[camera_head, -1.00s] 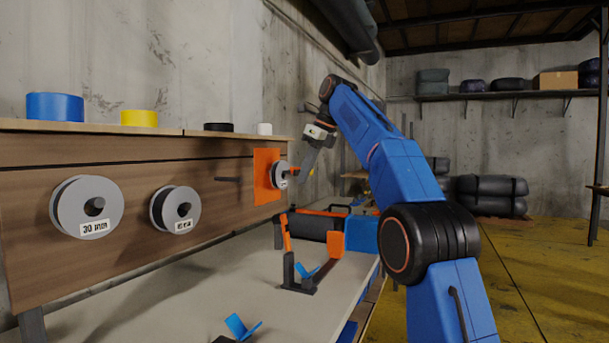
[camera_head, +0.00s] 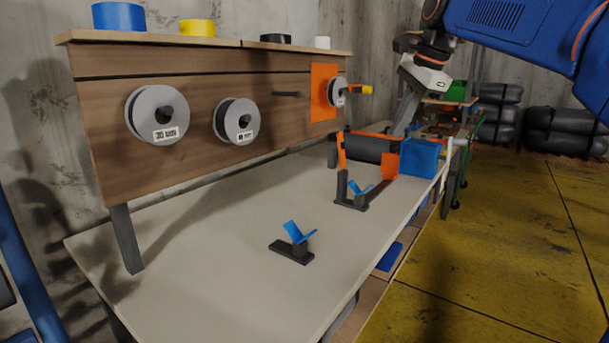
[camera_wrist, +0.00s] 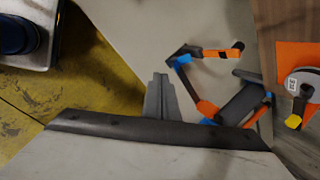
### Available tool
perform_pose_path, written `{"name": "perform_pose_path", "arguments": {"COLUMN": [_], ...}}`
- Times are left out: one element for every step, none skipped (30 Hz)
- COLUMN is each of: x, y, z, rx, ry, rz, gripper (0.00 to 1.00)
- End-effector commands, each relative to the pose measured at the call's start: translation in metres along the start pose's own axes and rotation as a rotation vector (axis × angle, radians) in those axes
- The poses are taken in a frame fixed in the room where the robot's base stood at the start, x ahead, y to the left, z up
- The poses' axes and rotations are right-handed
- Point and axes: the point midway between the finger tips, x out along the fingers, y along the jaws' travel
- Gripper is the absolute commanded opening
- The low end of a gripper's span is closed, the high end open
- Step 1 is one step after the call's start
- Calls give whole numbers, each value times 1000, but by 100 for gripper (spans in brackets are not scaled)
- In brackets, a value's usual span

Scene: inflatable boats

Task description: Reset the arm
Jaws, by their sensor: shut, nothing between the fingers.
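My gripper (camera_head: 402,125) hangs below its white wrist part (camera_head: 425,74) at the upper right of the head view, over the far end of the workbench (camera_head: 200,235). Its grey fingers are together with nothing between them. In the wrist view the shut gripper (camera_wrist: 161,80) points towards the bench top. My blue arm (camera_head: 520,25) comes in from the upper right and is partly cut off by the picture edge. From the head view I cannot tell whether the fingers touch the things behind them.
A blue box (camera_head: 420,158) and an orange and black stand (camera_head: 350,190) are near the gripper. A small blue-topped holder (camera_head: 293,245) is on the bench. Labelled spools (camera_head: 157,114) hang on a wooden panel (camera_head: 100,90). Yellow floor (camera_head: 480,240) at right is clear.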

Motion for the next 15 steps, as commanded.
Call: {"name": "perform_pose_path", "arguments": {"x": [3, 5, 9, 12, 15, 19, 23, 27, 32, 37, 42, 48, 53, 58, 65], "y": [20, 31, 45, 56, 67, 82, 93, 104, 120, 131, 143, 159, 171, 183, 199], "z": [-1, -2, -4, -5, -6, -7, -8, -9, -11, -12, -13, -14, -16, -16, -18], "rx": [-56, -93, -142, -179, -216, -267, -304, -341, -393, -430, -468, -520, -558, -597, -649], "ry": [11, 18, 26, 32, 39, 49, 56, 62, 70, 77, 84, 93, 99, 105, 114], "rz": [-2, -3, -4, -3, -4, -4, -3, -2, 0, 2, 4, 7, 9, 12, 16], "gripper": [0, 0, 0, 0, 0, 0, 0, 0, 0, 0, 0, 0, 0, 0, 0]}}
